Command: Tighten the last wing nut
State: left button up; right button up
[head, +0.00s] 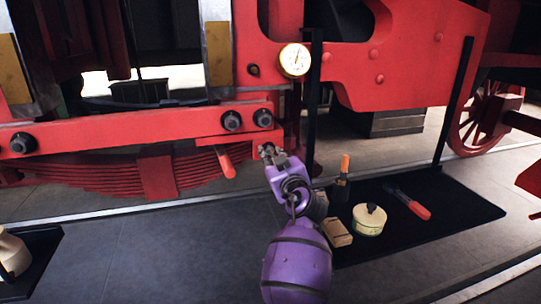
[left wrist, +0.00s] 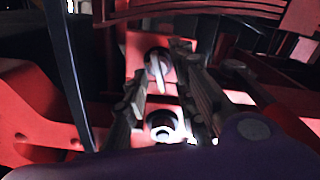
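My left gripper (head: 267,150) is purple with dark grey fingers. In the head view it is raised in front of the red frame beam (head: 115,128), just below a dark bolt head (head: 263,117). In the left wrist view its fingers stand apart, one on each side of a small wing nut (left wrist: 157,66) with a pale wing pointing down. I cannot tell whether either finger touches the nut. A round, bright metal part (left wrist: 163,126) shows between the fingers lower down. The wing nut is hidden or too small to tell in the head view. My right gripper is not in view.
A pressure gauge (head: 295,60) sits above right of the gripper. A red handle (head: 225,161) hangs left of it, by the leaf spring (head: 110,175). A black mat (head: 465,205) holds a round tin (head: 369,219), a block (head: 337,232) and orange-handled tools (head: 410,204).

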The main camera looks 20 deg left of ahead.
pick_arm(q)
jog(key=shift+d, duration=0.1)
grip_shut()
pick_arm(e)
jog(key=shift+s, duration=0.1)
